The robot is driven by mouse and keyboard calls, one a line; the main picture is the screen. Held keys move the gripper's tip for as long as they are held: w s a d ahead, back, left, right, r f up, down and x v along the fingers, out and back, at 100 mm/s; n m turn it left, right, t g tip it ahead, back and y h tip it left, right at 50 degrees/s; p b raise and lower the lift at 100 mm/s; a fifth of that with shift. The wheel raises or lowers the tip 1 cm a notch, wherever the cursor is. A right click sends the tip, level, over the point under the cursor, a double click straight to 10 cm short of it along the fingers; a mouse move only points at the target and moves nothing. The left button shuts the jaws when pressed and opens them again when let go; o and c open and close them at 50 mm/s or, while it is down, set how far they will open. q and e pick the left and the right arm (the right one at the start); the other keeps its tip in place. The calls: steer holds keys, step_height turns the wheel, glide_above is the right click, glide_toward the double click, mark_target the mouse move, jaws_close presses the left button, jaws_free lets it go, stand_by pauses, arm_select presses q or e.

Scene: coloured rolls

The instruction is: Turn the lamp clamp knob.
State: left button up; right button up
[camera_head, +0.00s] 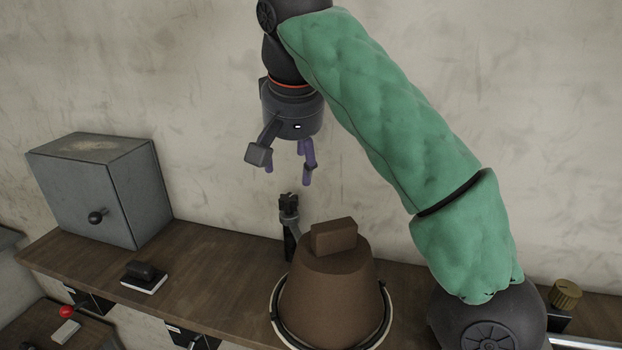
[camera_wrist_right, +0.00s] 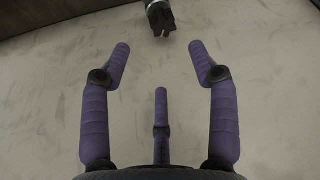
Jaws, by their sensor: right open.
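A black upright clamp-like fitting (camera_head: 289,222) stands at the back of the wooden shelf, behind a brown cone-shaped shade. Its dark top piece also shows at the top edge of the right wrist view (camera_wrist_right: 160,18). I cannot tell for sure which part is the lamp clamp knob. A ribbed brass-coloured knob (camera_head: 566,292) sits on a dark base at the far right. My right gripper (camera_head: 284,172) is open and empty, fingers pointing down, above the black fitting and apart from it. Its spread purple fingers (camera_wrist_right: 160,50) show in the right wrist view. My left gripper is not in view.
The brown shade (camera_head: 325,295), with a block on top, stands in front of the black fitting. A grey box (camera_head: 100,190) with a dark knob stands at the left of the shelf (camera_head: 215,265). A small black-and-white item (camera_head: 145,277) lies near the shelf's front edge.

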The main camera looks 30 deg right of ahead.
mark_target(289, 198)
steer(key=x, duration=0.3)
steer(key=b+x, duration=0.1)
steer(key=x, duration=0.6)
steer(key=shift+w+a+f+b, duration=0.15)
steer(key=shift+w+a+b, duration=0.1)
steer(key=shift+b, duration=0.15)
steer(key=shift+s, duration=0.1)
steer(key=c, duration=1.1)
